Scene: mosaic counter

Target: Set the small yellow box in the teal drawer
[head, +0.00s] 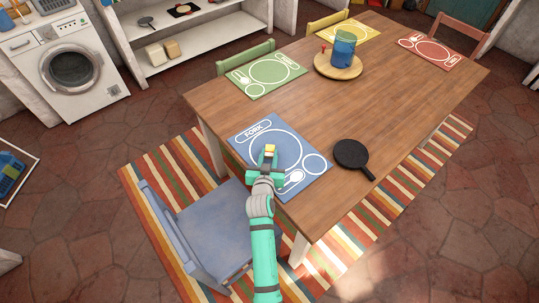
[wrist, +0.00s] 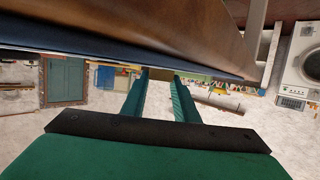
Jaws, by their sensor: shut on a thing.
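The small yellow box (head: 270,149) is between the fingertips of my gripper (head: 267,158), over the blue placemat on the wooden table. My gripper is shut on it. Whether the box touches the mat cannot be told from the head view. In the wrist view, the two teal fingers of my gripper (wrist: 159,80) reach forward with a dull yellowish face of the box (wrist: 158,74) between their tips. No teal drawer can be made out for certain. A teal panel (head: 474,11) shows at the top right of the head view, and a teal panel (wrist: 65,80) at the left of the wrist view.
The wooden table (head: 375,100) holds a black pan (head: 351,154), a round board (head: 327,69) with a blue cup (head: 343,46), and green, yellow and red placemats. A blue chair (head: 212,229) stands left of my arm. A washing machine (head: 75,75) and white shelves are at the upper left.

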